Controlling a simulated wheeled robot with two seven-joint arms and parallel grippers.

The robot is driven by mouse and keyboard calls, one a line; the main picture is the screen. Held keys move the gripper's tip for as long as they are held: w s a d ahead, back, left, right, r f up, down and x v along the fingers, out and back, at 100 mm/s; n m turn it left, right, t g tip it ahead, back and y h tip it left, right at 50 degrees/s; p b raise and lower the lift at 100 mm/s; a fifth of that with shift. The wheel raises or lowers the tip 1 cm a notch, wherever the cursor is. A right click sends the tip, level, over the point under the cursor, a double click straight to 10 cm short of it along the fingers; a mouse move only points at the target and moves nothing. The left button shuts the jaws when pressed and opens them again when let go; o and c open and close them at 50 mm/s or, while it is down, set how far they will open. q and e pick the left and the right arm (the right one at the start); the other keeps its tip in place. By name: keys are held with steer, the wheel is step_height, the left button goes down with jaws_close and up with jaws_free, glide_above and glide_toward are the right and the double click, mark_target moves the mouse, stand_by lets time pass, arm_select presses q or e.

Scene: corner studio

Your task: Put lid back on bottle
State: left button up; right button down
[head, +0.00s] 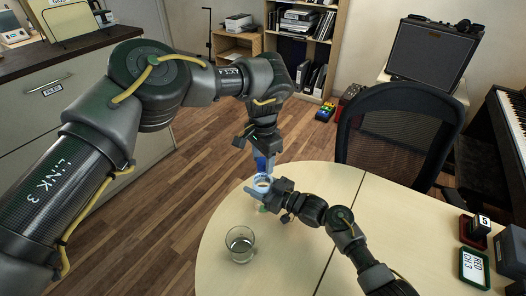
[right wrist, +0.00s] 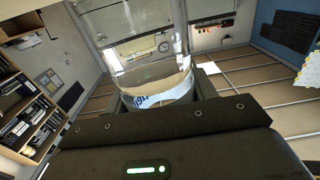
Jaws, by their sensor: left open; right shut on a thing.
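A clear bottle with a white and blue label (head: 262,180) is at the table's far left edge in the head view. The right wrist view shows its clear body and label (right wrist: 160,92) close up. My right gripper (head: 268,188) is shut on the bottle from the side. My left gripper (head: 259,145) is open, pointing down just above the bottle. A small blue piece (head: 263,163) shows between the left gripper and the bottle; I cannot tell whether it is the lid or part of the bottle.
A drinking glass (head: 240,246) stands on the round-ended table (head: 290,255), near the front left. A black chair (head: 400,130) is behind the table. A small framed card (head: 473,268) and dark boxes stand at the right. The middle of the table is clear.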

arm_select(q)
steer(key=shift+f, duration=0.1)
steer(key=c, duration=1)
steer(key=m, duration=1.3)
steer(key=shift+m, duration=0.4)
steer(key=m, duration=0.7)
steer(key=shift+m, duration=0.4)
steer(key=m, duration=0.9)
steer(key=o, duration=1.1)
steer(key=shift+s, duration=0.1)
